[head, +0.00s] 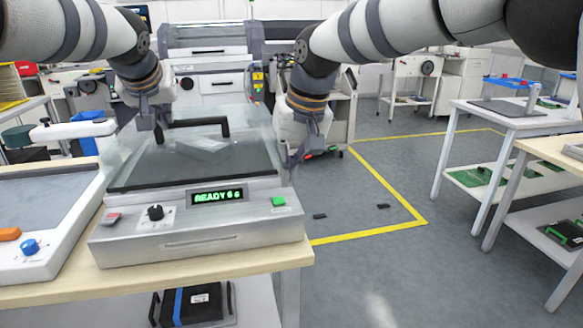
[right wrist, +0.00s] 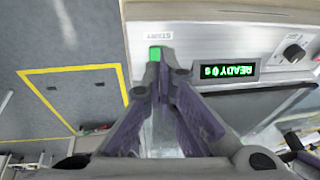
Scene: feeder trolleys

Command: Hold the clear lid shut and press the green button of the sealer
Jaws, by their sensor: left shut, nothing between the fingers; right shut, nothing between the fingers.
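The sealer (head: 190,236) stands on a wooden-topped bench, with a lit READY display (head: 216,196). Its clear lid (head: 245,140) lies down over the dark bed, and something pale and clear shows under it. A dark handle (head: 224,128) is on the lid. My left gripper (head: 160,138) is shut, fingers down, at the handle's left end; I cannot tell whether it touches. My right gripper (head: 290,178) is shut, just behind the green button (head: 278,201). In the right wrist view, its fingertips (right wrist: 161,72) appear over the button's lower edge (right wrist: 154,52); contact is unclear.
A black knob (head: 155,212) and a red button (head: 111,217) are at the panel's left. Another white machine (head: 45,215) stands close at the left. Open floor with yellow lines (head: 370,237) lies right of the bench. More trolleys (head: 520,118) stand at the right.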

